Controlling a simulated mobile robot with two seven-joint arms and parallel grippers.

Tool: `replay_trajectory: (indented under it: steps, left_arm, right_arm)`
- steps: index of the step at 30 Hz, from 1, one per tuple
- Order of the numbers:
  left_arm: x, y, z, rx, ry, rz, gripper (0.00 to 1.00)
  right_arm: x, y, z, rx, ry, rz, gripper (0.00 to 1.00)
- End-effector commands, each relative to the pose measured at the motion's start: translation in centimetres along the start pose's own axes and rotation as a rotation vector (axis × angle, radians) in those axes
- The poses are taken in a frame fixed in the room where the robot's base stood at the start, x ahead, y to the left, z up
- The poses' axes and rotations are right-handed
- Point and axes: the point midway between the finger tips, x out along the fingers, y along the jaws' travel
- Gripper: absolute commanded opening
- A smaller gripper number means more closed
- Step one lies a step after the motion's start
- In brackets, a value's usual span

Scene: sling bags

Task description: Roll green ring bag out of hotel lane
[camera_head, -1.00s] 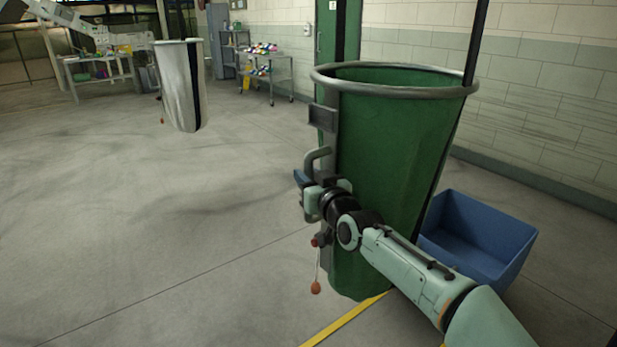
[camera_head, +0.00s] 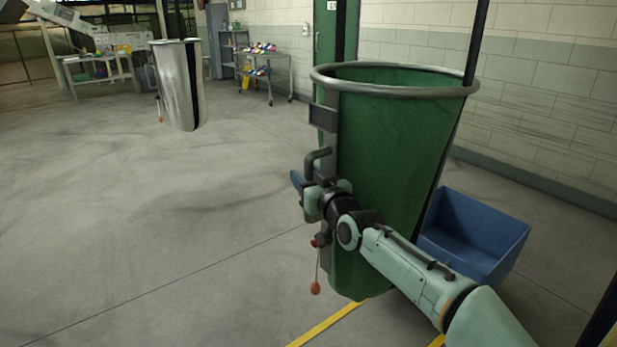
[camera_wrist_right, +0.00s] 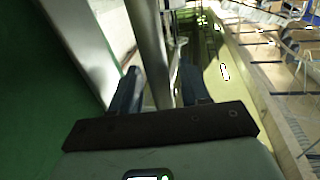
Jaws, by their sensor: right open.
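The green ring bag (camera_head: 385,150) hangs tall and upright from a grey ring (camera_head: 395,92), at the right of centre in the head view. A dark bracket with a grey handle (camera_head: 316,158) runs down its left side. A red-orange ball (camera_head: 315,288) dangles on a cord below. My right gripper (camera_head: 298,183) is at this handle, partly hidden by its own wrist. In the right wrist view its two dark blue fingers (camera_wrist_right: 160,88) stand apart with a grey bar (camera_wrist_right: 152,50) between them; contact cannot be told. My left gripper is not in view.
A blue bin (camera_head: 472,236) stands on the floor right of the bag, near the block wall. Yellow floor lines (camera_head: 325,325) show at the bag's foot. Carts and tables (camera_head: 265,70) stand at the back. The floor left is clear.

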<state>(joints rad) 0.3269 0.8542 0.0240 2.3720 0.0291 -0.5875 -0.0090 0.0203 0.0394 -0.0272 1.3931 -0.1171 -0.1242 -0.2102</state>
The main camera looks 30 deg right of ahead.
Motion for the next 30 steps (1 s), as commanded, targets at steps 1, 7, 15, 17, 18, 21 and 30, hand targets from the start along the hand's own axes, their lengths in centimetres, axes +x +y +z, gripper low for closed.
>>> replay_trajectory:
  steps: [1,7,15,17,18,21,30]
  left_arm:
    - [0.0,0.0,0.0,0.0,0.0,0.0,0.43]
    - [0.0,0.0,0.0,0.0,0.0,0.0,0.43]
    - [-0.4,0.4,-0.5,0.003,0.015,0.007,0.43]
    - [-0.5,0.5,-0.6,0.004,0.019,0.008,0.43]
    - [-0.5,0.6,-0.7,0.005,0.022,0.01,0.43]
    - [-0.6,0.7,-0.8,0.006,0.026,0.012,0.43]
    - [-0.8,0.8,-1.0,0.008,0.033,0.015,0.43]
  right_arm:
    - [0.0,0.0,0.0,0.0,0.0,0.0,0.46]
    - [-0.1,0.0,0.0,0.0,0.0,0.0,0.46]
    - [-3.3,0.0,-0.2,0.0,0.002,0.0,0.46]
    - [-4.6,0.1,-0.2,0.001,0.002,0.001,0.46]
    - [-5.5,0.1,-0.2,0.001,0.002,0.001,0.46]
    - [-7.8,0.1,-0.2,0.0,0.002,0.001,0.46]
    - [-12.6,0.0,-0.1,0.0,0.001,0.001,0.46]
